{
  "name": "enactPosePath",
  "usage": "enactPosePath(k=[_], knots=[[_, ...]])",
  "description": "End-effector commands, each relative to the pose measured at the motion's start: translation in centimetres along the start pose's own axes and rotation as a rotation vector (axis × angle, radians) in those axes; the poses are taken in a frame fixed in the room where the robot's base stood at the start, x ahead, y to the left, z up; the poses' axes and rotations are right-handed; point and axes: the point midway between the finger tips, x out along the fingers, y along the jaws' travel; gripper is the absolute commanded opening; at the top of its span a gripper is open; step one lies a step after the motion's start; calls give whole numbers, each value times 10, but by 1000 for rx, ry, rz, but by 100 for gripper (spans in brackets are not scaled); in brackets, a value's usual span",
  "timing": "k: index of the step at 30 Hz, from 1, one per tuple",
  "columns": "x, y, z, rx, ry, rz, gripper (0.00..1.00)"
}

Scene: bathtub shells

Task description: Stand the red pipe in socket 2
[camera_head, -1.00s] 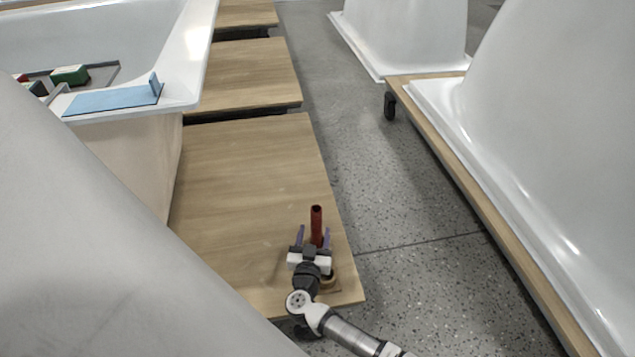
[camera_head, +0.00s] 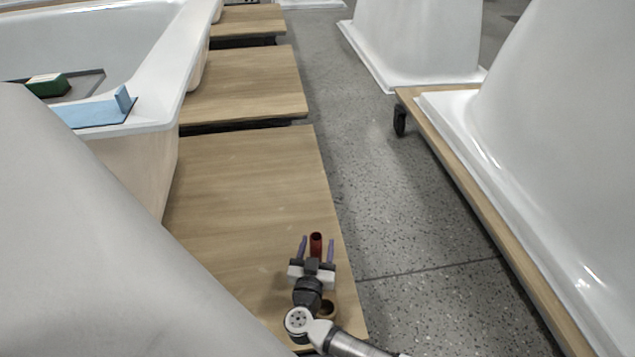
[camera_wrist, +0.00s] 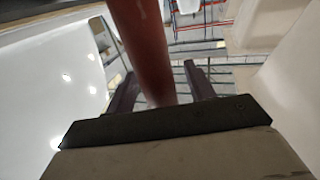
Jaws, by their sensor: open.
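The red pipe (camera_head: 316,249) shows near the front right of the nearest wooden board, between the two purple fingers of my gripper (camera_head: 317,243). It looks about upright, with its open top facing up. In the wrist view the pipe (camera_wrist: 146,45) runs down from the top edge, between the two dark fingers of my gripper (camera_wrist: 160,85). The fingers are open, with gaps on both sides of the pipe. The pipe's foot is hidden behind my gripper.
The wooden board (camera_head: 235,190) is clear behind the pipe. A white tub (camera_head: 165,75) stands left, with a blue holder (camera_head: 95,113) on its rim and a green block (camera_head: 48,87) inside. Another white shell on a wood-edged platform (camera_head: 470,195) stands right, across grey floor.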

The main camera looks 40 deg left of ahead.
Motion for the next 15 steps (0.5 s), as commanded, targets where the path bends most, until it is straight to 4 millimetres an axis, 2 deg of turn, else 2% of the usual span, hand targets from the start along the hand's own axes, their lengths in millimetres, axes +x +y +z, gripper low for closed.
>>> enactPosePath(k=[11, 15], knots=[[-2, 0, 0, 0, 0, 1, 54], [-2, 0, 0, 0, 0, 1, 37]])
